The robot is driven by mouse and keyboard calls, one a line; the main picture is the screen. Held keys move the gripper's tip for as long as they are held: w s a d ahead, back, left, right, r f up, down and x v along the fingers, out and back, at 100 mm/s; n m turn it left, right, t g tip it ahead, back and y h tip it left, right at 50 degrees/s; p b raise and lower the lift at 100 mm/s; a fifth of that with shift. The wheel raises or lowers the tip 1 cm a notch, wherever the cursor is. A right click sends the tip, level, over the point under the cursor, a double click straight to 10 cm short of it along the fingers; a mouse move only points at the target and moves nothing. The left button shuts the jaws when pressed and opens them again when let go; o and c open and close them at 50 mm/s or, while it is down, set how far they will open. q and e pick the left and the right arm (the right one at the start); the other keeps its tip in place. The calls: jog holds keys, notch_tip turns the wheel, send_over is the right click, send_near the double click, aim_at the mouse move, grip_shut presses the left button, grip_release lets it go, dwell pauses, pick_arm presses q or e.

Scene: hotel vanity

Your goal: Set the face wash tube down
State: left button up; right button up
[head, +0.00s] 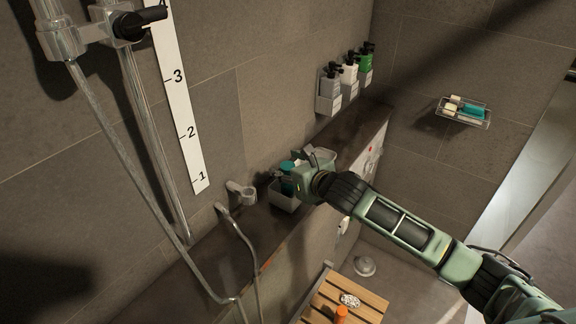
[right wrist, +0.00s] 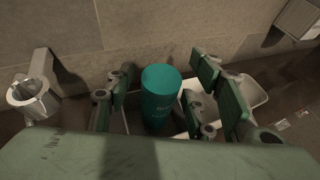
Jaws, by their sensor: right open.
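The face wash tube is a teal cylinder (right wrist: 160,96) that stands upright in the right wrist view, between the two green fingers of my right gripper. My right gripper (head: 300,172) is open, with one finger on each side of the tube and a gap visible at least on the left. In the head view the teal tube (head: 287,187) is partly hidden by the gripper. It stands at a pale grey bin (head: 286,202) on the wall ledge; its base is hidden, so I cannot tell what it rests on. My left gripper is not in view.
The dark ledge (head: 222,243) runs along the tiled wall. A chrome holder (head: 241,192) sits left of the bin. Pump bottles (head: 348,73) hang in wall holders at the back. A soap rack (head: 463,112) is on the far wall. A slatted wooden seat (head: 362,301) stands below.

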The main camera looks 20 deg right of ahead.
jog(key=shift+r, duration=0.25)
jog(key=b+v, duration=0.4)
jog(key=v, duration=0.8)
jog(key=shift+r, duration=0.45)
jog(key=shift+w, duration=0.1)
